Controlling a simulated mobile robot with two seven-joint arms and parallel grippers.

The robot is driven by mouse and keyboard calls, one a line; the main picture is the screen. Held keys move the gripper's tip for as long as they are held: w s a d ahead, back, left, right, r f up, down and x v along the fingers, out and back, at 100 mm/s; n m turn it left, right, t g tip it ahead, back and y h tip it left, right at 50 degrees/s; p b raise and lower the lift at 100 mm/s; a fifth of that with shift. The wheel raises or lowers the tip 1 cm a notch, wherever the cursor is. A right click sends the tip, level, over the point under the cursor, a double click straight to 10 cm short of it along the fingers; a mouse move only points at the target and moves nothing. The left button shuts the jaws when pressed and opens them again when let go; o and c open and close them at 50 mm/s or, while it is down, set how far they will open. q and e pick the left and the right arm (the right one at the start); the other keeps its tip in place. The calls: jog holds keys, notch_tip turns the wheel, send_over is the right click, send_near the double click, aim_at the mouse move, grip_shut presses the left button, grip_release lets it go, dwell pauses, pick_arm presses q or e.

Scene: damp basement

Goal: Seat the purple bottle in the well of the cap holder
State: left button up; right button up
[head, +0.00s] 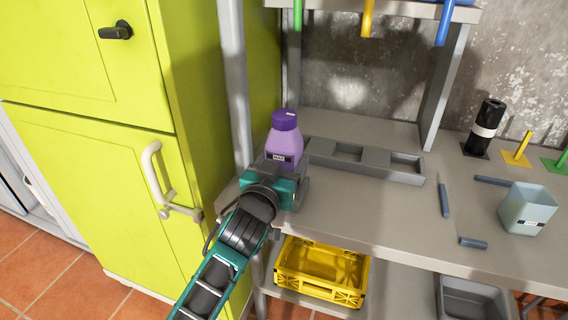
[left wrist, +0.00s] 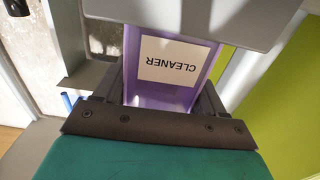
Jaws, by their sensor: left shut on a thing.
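The purple bottle (head: 284,146) has a darker purple cap and is nearly upright at the left end of the grey workbench. My left gripper (head: 287,178) is shut on its lower part. In the left wrist view the bottle (left wrist: 190,95) sits between the fingers, with a white label reading CLEANER upside down. A long grey holder with several wells (head: 365,172), seemingly the cap holder, lies on the bench just right of the bottle. The gripper hides the bottle's base, and I cannot tell whether it touches anything. My right gripper is not in view.
A grey upright post (head: 235,85) and a lime-green cabinet (head: 95,170) stand close on the left. A pale cup (head: 525,209), a black roll (head: 487,125) and several blue-grey rods are at the right. A yellow crate (head: 321,270) sits below. The bench front is mostly clear.

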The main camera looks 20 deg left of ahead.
pick_arm(q)
jog(key=shift+r, duration=0.1)
jog(key=shift+f, duration=0.2)
jog(key=o, duration=1.3)
jog(key=shift+r, duration=0.2)
jog(key=s, duration=1.2)
jog(key=s+f+g, duration=0.2)
jog(key=s+f, duration=0.1)
jog(key=f, duration=0.3)
jog(key=s+f+m+g+h, duration=0.1)
jog(key=s+f+g, duration=0.1)
jog(key=s+f, duration=0.2)
jog(key=s+d+f+m+g+h, duration=0.1)
jog(key=s+f+g, duration=0.2)
jog(key=f, duration=0.7)
jog(key=shift+s+f+p, duration=0.15)
jog(key=shift+s+p, duration=0.1)
jog(key=shift+p, duration=0.1)
